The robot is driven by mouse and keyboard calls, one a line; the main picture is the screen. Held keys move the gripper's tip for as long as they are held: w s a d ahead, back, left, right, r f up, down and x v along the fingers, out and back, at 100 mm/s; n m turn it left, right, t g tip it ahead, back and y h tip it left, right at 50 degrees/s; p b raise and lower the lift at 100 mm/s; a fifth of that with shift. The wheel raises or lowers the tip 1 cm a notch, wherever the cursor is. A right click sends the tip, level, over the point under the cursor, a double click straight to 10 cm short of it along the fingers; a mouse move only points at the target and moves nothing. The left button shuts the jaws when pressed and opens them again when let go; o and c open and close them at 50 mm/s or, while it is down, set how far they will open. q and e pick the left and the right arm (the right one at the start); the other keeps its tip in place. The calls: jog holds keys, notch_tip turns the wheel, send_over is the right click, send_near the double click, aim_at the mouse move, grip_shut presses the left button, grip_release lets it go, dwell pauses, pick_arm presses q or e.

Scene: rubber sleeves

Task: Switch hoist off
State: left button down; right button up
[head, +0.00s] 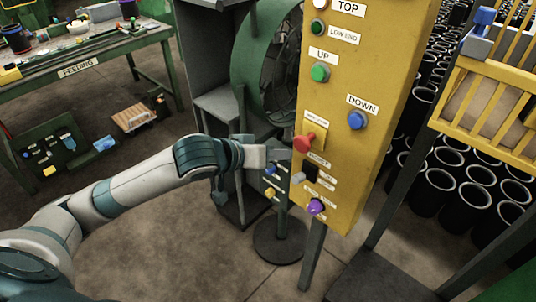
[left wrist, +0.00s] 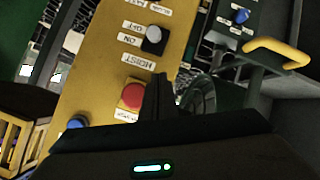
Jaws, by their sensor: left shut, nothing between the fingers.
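The hoist switch (head: 299,177) is a grey knob on a black base, low on the yellow panel (head: 385,60), under the HOIST label. It also shows in the left wrist view (left wrist: 153,33), beside the upside-down ON and OFF labels. I cannot tell which setting it is at. My left gripper (head: 286,155) is shut and empty at the panel's left edge, just above the switch and beside the red button (head: 305,142). In the left wrist view its dark fingers (left wrist: 160,95) are together, between the red button and the panel's edge. Whether they touch the panel is unclear.
A green button (head: 320,73) and a blue button (head: 357,120) sit higher on the panel, and a purple knob (head: 316,206) below the switch. A green fan (head: 275,65) stands behind. Black tubes (head: 440,200) crowd the right.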

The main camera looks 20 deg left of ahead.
aim_at(302, 176)
pick_arm(q)
notch_tip(302, 176, down, 5)
jog(key=w+d+p, duration=0.1)
jog(key=d, duration=0.1)
jog(key=shift+d+f+p, duration=0.15)
jog(key=shift+d+p, duration=0.15)
jog(key=shift+d, duration=0.1)
pick_arm(e)
jog(key=shift+r, duration=0.95)
jog(key=shift+f, duration=0.1)
